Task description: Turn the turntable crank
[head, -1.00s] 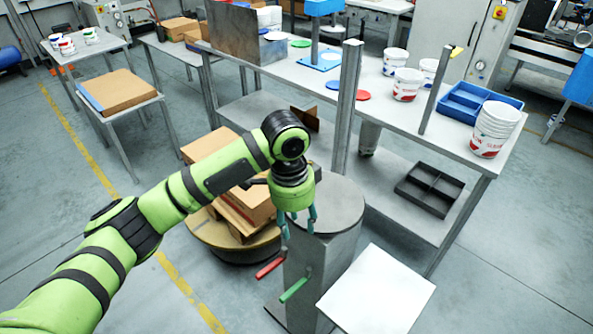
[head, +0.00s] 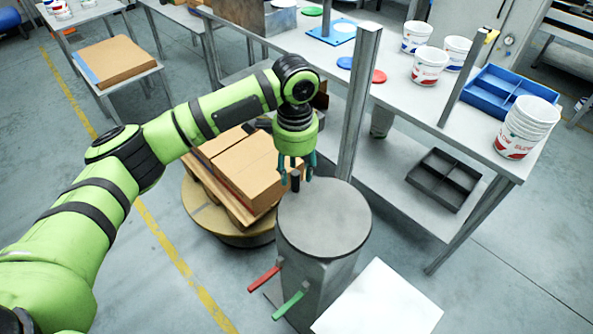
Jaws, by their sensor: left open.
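My left gripper (head: 297,176) points down at the far left rim of a grey round disc (head: 330,225) on top of a grey pedestal (head: 318,274). Its teal fingers are open. A short dark upright peg (head: 295,181), apparently the crank's handle, stands at the rim between the fingers; I cannot tell whether they touch it. A low round yellowish turntable (head: 203,209) stands behind and left of the pedestal. It bears a wooden pallet with cardboard boxes (head: 247,170). My right gripper is not in view.
A metal post (head: 359,100) rises close behind the disc. A white board (head: 379,303) lies at the lower right.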

